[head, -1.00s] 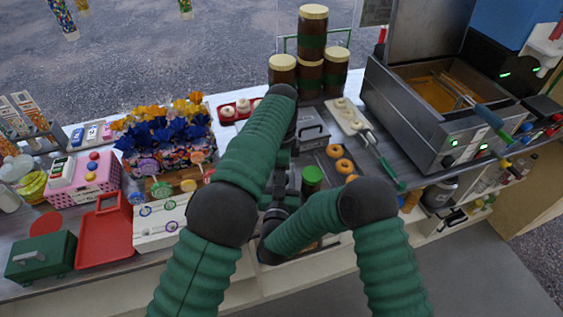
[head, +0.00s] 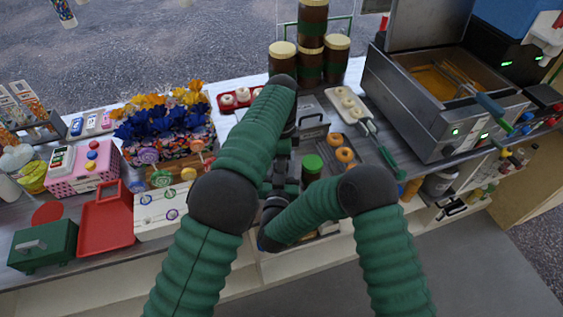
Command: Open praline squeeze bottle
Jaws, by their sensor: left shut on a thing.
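A dark bottle with a green cap (head: 312,164) stands upright at the front of the counter; it looks like the praline squeeze bottle. Its lower part is partly hidden. My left gripper (head: 287,172) hangs down just left of the bottle, below my bent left forearm. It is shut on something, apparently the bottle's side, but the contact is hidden. My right gripper (head: 272,205) is low beside it, left of the bottle and mostly covered by my own arm links. Its fingers cannot be made out.
Doughnuts (head: 345,155) lie on a tray right of the bottle. A fryer (head: 430,120) stands at the right. Tall brown jars (head: 336,60) are stacked behind. A red tray (head: 107,222) and green box (head: 43,246) are at left.

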